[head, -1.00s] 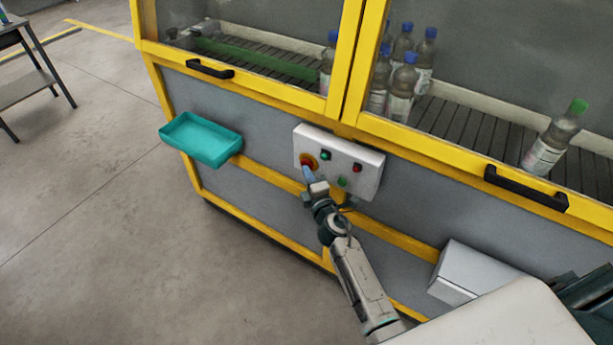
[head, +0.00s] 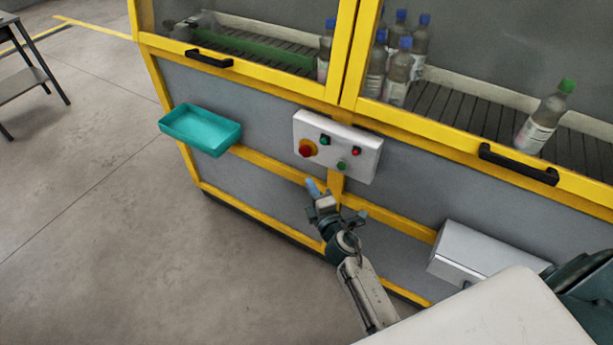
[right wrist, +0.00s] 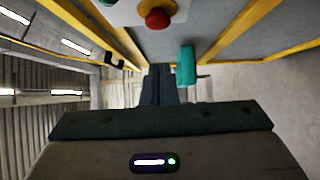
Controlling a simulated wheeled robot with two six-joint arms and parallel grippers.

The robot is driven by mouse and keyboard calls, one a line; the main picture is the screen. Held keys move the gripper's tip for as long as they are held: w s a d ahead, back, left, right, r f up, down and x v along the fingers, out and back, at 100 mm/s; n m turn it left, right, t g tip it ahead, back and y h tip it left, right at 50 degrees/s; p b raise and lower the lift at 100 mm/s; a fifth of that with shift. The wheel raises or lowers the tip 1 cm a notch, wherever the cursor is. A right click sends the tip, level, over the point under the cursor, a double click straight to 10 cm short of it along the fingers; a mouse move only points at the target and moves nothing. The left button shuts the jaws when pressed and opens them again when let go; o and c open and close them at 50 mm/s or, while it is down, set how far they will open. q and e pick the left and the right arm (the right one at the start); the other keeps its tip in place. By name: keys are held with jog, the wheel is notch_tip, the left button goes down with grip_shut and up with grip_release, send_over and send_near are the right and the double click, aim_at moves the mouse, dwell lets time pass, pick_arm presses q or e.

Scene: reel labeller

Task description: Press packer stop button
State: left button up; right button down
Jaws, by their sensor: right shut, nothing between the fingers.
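The white control box (head: 337,146) is fixed to the front of the yellow-framed machine. A red mushroom stop button (head: 307,148) on a yellow base sits at its left side, and it also shows at the top of the right wrist view (right wrist: 158,17). Green and red small buttons share the box. My right gripper (head: 316,190) is shut and empty, with light blue tips, below the box and apart from the stop button. In the right wrist view its dark fingers (right wrist: 160,85) point toward the panel. My left gripper is not in view.
A teal tray (head: 201,131) juts from the machine left of the box. A grey-white box (head: 484,254) sits low at the right. Black door handles (head: 518,164) stick out above. Bottles (head: 398,62) stand behind the glass.

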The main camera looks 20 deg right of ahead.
jog(key=shift+s, duration=1.5)
jog(key=s+d+f+m+g, duration=0.1)
jog(key=s+f+m+g, duration=0.35)
jog(key=f, duration=0.75)
jog(key=s+d+f+m+g+h, duration=0.1)
jog(key=s+d+f+m+g, duration=0.1)
jog(key=s+f, duration=0.75)
jog(key=s+d+f+m+g, duration=0.1)
jog(key=s+f+m+g, duration=0.25)
jog(key=f, duration=1.15)
jog(key=s+d+f+m+g, duration=0.1)
jog(key=s+f, duration=0.4)
jog(key=s, duration=0.5)
jog(key=s+d+f+m+g, duration=0.2)
jog(key=s+f+m+g, duration=0.1)
jog(key=s, duration=0.7)
jog(key=s+d+f+m+g, duration=0.1)
jog(key=s+f+m+g, duration=0.2)
jog(key=s+f, duration=0.3)
jog(key=s+m, duration=0.1)
jog(key=s, duration=0.3)
jog(key=shift+s+d+f, duration=0.15)
jog(key=shift+d+f, duration=0.05)
jog(key=shift+f, duration=0.15)
